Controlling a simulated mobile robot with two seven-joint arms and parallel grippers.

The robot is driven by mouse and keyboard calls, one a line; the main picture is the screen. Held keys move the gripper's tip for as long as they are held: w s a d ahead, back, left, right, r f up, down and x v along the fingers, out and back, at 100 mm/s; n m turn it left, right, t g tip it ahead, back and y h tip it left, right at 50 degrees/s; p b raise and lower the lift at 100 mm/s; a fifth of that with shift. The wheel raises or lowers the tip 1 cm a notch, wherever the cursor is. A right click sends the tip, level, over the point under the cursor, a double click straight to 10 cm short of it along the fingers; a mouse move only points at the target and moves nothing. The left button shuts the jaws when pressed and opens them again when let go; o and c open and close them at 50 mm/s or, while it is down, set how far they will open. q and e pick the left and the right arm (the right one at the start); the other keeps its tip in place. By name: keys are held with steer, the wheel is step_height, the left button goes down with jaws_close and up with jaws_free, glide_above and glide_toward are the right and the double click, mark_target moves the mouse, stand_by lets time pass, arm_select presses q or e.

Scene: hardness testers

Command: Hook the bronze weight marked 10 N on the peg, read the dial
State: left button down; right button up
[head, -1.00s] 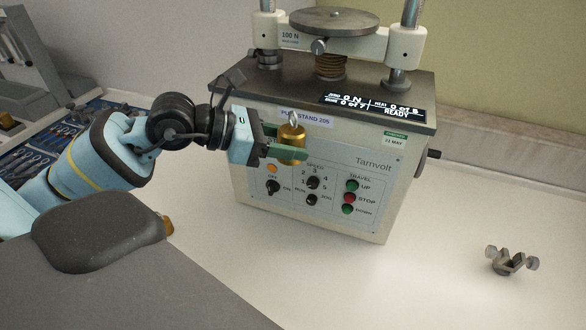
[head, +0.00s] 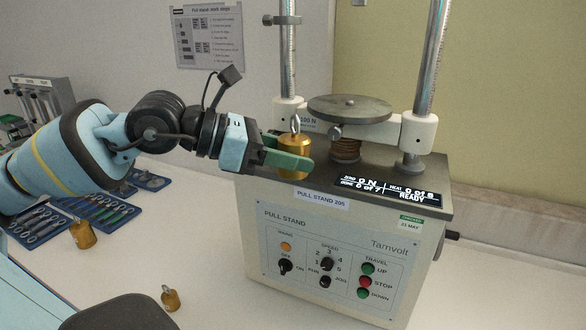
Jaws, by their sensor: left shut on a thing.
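My left gripper (head: 290,156) is shut on a bronze weight (head: 292,163) with a silver hook on top. It holds the weight upright in the air, in front of the left column of the pull stand (head: 345,250); no marking on the weight can be read. The display (head: 388,191) reads 0 N and READY. My right gripper is not in view.
Two other bronze weights stand on the white bench, one (head: 83,235) by the blue tool trays (head: 95,210) and a smaller one (head: 171,299) nearer me. A printed sheet (head: 208,36) hangs on the wall.

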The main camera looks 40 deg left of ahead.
arm_select(q)
steer(key=shift+d+r, duration=0.1)
steer(key=shift+r, duration=0.35)
steer(key=shift+s+r, duration=0.1)
steer(key=shift+r, duration=0.2)
